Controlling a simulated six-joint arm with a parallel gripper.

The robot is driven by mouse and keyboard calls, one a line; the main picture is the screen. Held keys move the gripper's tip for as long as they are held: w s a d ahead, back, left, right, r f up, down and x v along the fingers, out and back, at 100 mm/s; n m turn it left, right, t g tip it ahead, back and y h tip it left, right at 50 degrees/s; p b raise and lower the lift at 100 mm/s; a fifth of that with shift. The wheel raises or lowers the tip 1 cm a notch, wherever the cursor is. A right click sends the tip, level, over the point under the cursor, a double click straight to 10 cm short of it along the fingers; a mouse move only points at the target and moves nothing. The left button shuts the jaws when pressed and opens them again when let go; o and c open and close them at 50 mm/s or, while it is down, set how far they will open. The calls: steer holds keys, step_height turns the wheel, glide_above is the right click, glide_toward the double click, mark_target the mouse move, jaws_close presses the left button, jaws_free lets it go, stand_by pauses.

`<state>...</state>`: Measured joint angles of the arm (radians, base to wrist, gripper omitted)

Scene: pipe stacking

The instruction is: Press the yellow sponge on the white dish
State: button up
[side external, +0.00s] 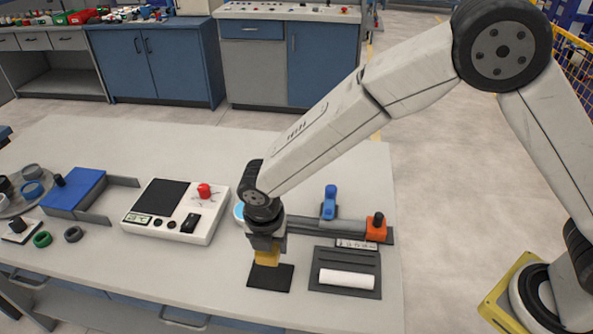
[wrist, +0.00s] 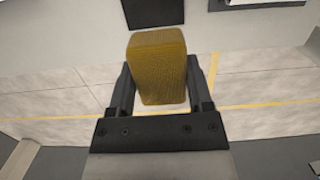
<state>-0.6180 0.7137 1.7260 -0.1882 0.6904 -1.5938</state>
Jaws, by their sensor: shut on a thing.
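The yellow sponge (side external: 267,257) is a small block. My gripper (side external: 266,246) points down and is shut on it, over the back part of a flat black square pad (side external: 271,279). In the wrist view the sponge (wrist: 158,70) sits between the two dark fingers of my gripper (wrist: 160,85), with part of the black pad (wrist: 155,10) at the top edge. I cannot tell how large the gap between sponge and pad is. A small round light-blue and white item (side external: 239,211), possibly the dish, is partly hidden behind my wrist.
A white box (side external: 207,229) with a red knob stands left of my gripper. To the right are a dark tray (side external: 347,258) with a white cylinder, and a rail with blue (side external: 330,203) and orange (side external: 376,228) parts. The table's front edge is close; bare table lies left of the pad.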

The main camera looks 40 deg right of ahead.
steer(key=w+d+f, duration=0.1)
steer(key=w+d, duration=0.2)
steer(key=w, duration=0.8)
steer(key=w+d+f, duration=0.2)
steer(key=w+d, duration=0.1)
steer(key=w, duration=0.7)
steer(key=shift+w+f, duration=0.15)
steer(key=shift+w, duration=0.25)
steer(key=shift+f, duration=0.15)
steer(key=shift+f, duration=2.85)
steer(key=shift+f, duration=0.6)
steer(key=shift+r, duration=0.15)
step_height(320, 180, up, 7)
stand_by(0.6)
